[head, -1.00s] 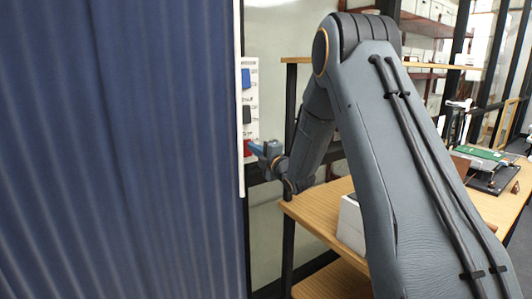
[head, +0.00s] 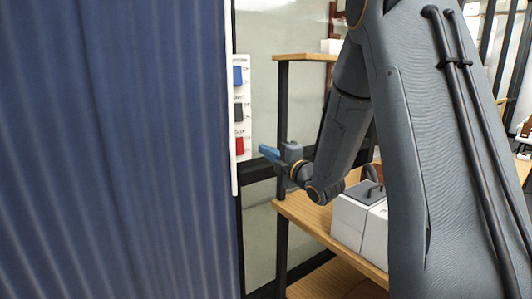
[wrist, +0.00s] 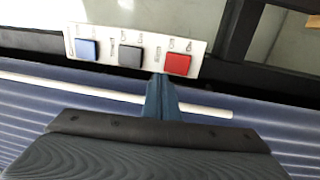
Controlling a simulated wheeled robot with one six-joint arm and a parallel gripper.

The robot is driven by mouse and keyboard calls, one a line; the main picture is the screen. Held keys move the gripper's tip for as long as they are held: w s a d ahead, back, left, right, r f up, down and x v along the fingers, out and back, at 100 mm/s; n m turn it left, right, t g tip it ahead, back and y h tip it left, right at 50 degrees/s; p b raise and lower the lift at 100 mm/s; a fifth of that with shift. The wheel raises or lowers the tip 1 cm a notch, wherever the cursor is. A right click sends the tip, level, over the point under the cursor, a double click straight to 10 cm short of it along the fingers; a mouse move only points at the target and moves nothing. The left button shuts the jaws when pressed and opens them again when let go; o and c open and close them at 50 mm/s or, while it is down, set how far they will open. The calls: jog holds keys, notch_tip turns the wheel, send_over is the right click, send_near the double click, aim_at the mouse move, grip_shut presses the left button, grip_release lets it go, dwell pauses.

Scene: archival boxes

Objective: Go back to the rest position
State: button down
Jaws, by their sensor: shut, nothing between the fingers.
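My gripper (head: 268,153) is shut and empty in the head view, its blue fingers pointing left. It is apart from a white switch panel (head: 240,70) on the wall to its left. The panel carries a blue switch (head: 238,75), a dark grey switch (head: 238,112) and a red switch (head: 239,146). In the wrist view the closed fingers (wrist: 161,78) show below the red switch (wrist: 178,64). The blue switch (wrist: 87,49) and dark grey switch (wrist: 131,56) also show there.
A blue corrugated curtain or panel (head: 110,150) fills the left, with a white rod (head: 233,130) along its edge. A wooden shelf unit (head: 300,212) stands at right, bearing white boxes (head: 350,218) close below my forearm.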

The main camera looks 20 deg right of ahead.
jog(key=s+d+f+m+g+h, duration=0.2)
jog(key=s+f+m+g+h, duration=0.45)
jog(key=s+f+m, duration=0.45)
jog(key=s+a+f+m+g, duration=0.1)
jog(key=s+f+m+g, duration=0.1)
jog(key=s, duration=0.6)
jog(key=s+a+f+m+g, duration=0.2)
jog(key=s+m+g, duration=0.3)
jog(key=s, duration=0.4)
jog(key=s+a+f+m+g, duration=0.1)
jog(key=s+f+m+g, duration=0.2)
jog(key=s, duration=0.6)
jog(key=shift+s+a+f+m+g, duration=0.15)
jog(key=shift+a+f+m+g, duration=0.05)
jog(key=shift+f+m+g, duration=0.25)
